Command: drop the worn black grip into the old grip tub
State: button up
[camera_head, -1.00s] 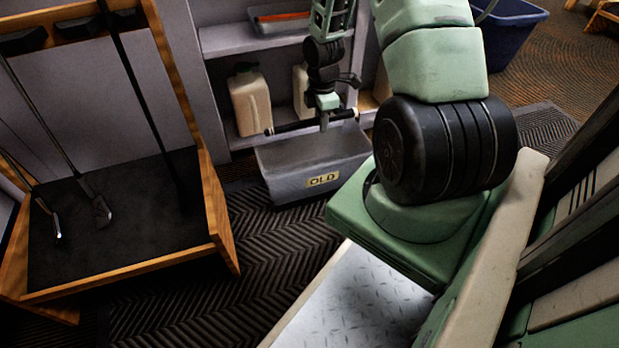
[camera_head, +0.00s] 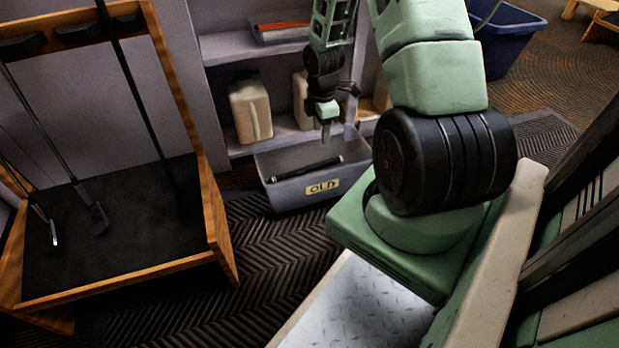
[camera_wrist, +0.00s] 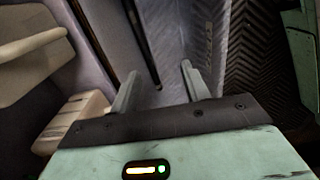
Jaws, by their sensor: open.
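The worn black grip (camera_head: 305,168) is apart from my gripper and below it. In the head view it lies slanted across the opening of the grey tub labelled OLD (camera_head: 323,188), near the front rim. I cannot tell whether it rests on the floor of the tub or is still falling. My gripper (camera_head: 326,132) is above the tub, pointing down, with open, empty jaws. In the wrist view the two fingers (camera_wrist: 160,70) are spread apart, and the dark grip (camera_wrist: 142,45) shows beyond them, inside the tub.
Shelves with a beige jug (camera_head: 250,108) and a tray (camera_head: 283,27) stand behind the tub. A wooden rack (camera_head: 215,205) holding golf clubs is at the left. A blue bin (camera_head: 508,38) is at the back right. Ribbed matting (camera_head: 270,260) in front is clear.

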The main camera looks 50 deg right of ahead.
notch_tip(320, 180, up, 16)
jog(key=p, duration=0.9)
jog(key=shift+r, duration=0.25)
jog(key=a+r+m+p, duration=0.1)
jog(key=a+r+p, duration=0.1)
jog(key=a+r, duration=0.8)
jog(key=a+r+m+p, duration=0.1)
jog(key=a+r+p, duration=0.15)
jog(key=a, duration=1.35)
jog(key=s+a+r+m+p, duration=0.1)
jog(key=s+a+r+p, duration=0.1)
jog(key=s+a+r, duration=0.45)
jog(key=s+a+r+m+p, duration=0.1)
jog(key=s+a+r, duration=0.3)
jog(key=s+a, duration=0.55)
notch_tip(320, 180, up, 37)
jog(key=p, duration=3.7)
jog(key=shift+s+y, duration=0.15)
jog(key=shift+y, duration=0.15)
jog(key=shift+d, duration=0.1)
